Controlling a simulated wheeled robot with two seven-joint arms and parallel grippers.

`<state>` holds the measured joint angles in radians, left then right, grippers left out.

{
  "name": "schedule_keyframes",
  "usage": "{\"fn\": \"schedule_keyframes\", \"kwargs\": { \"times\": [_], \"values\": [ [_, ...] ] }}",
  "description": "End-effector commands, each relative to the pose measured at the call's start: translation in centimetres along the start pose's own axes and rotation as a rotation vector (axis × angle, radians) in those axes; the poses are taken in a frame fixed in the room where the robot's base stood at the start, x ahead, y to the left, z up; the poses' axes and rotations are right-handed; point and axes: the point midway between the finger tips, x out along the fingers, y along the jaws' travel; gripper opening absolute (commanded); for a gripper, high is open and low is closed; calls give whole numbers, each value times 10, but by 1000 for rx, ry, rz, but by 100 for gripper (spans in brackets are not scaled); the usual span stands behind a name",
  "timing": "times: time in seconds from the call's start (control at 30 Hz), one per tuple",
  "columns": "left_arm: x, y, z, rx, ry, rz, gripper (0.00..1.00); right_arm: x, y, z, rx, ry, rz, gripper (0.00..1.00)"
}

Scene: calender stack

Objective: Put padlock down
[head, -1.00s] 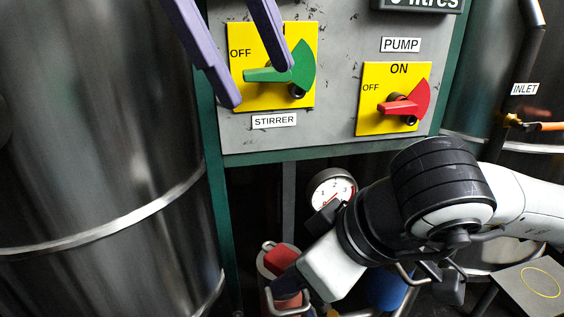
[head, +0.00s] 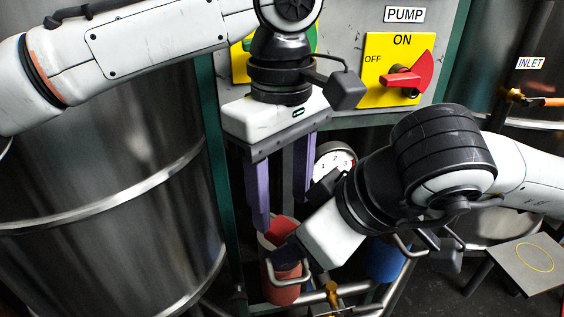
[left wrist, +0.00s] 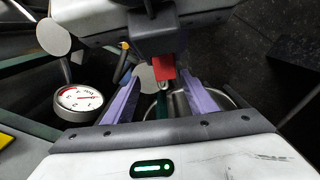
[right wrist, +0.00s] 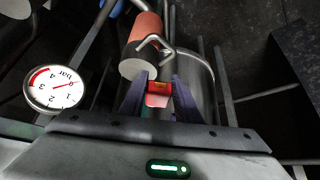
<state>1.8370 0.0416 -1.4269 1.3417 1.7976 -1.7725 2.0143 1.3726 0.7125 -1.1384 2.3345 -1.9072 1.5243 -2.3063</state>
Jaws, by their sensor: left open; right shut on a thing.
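The red padlock (right wrist: 157,99) is between the fingers of my right gripper (right wrist: 159,85) in the right wrist view. A red block that looks like it also shows in the left wrist view (left wrist: 165,68), just beyond the left fingertips. In the head view I cannot tell it apart from the reddish cylinder behind. My right gripper (head: 284,250) is shut on the padlock, low below the panel. My left gripper (head: 283,212) is open and points down, its two purple fingers apart just above the right gripper's tips.
A pressure gauge (head: 335,163) is close beside both grippers. A salmon cylinder (head: 285,292) and pipes lie below. The panel holds the red pump switch (head: 404,82); my left arm covers most of the stirrer switch (head: 240,66). A grey plate (head: 520,285) with a yellow ring is at lower right.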

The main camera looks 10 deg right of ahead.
Motion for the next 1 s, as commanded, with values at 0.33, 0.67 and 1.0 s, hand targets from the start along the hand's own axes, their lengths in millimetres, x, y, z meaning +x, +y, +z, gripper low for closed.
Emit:
{"fn": "schedule_keyframes", "kwargs": {
  "times": [0.33,0.67,1.0],
  "values": [
    [27,0,0,0,0,0,52,0,0,0,0,1,0,1],
    [28,0,0,0,0,1,36,0,0,0,0,1,0,1],
    [27,2,1,0,-2,9,5,0,-4,0,-7,2,-10,46]
  ]
}}
